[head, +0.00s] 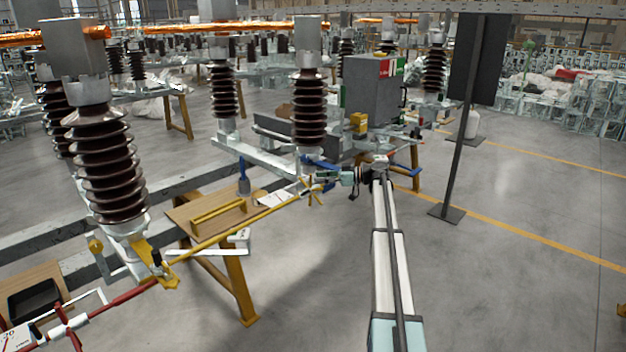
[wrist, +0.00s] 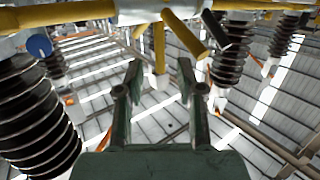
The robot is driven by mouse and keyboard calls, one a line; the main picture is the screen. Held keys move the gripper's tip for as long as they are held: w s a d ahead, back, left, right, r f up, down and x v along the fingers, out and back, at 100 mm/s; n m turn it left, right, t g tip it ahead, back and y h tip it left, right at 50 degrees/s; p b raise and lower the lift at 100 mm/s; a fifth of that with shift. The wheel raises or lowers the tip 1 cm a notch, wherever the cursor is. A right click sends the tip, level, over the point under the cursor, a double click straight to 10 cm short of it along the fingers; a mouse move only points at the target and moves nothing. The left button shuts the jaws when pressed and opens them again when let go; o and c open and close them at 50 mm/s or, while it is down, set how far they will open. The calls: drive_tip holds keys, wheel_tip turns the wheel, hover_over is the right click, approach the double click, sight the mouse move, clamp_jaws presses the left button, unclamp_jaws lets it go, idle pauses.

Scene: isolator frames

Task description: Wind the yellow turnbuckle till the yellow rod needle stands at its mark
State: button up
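The yellow turnbuckle (head: 312,192), a hub with yellow spokes, sits at the right end of the long yellow rod (head: 235,228). In the wrist view, the turnbuckle's spokes (wrist: 185,34) fan out from a pale hub at the top, and the rod (wrist: 60,14) runs off to the left. My gripper (head: 337,178) is just right of the turnbuckle. A small white plate (head: 241,238) is beside the rod; I cannot make out any needle or mark.
A red rod (head: 115,302) with its own spoked hub lies at the lower left. Tall brown insulators (head: 103,165) stand behind the rods. A wooden bench (head: 205,212) is below the yellow rod. A dark post (head: 462,130) stands at the right; the floor there is clear.

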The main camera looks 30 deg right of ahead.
drive_tip(key=v, duration=0.7)
drive_tip(key=shift+s+d, duration=0.2)
drive_tip(key=shift+d, duration=0.05)
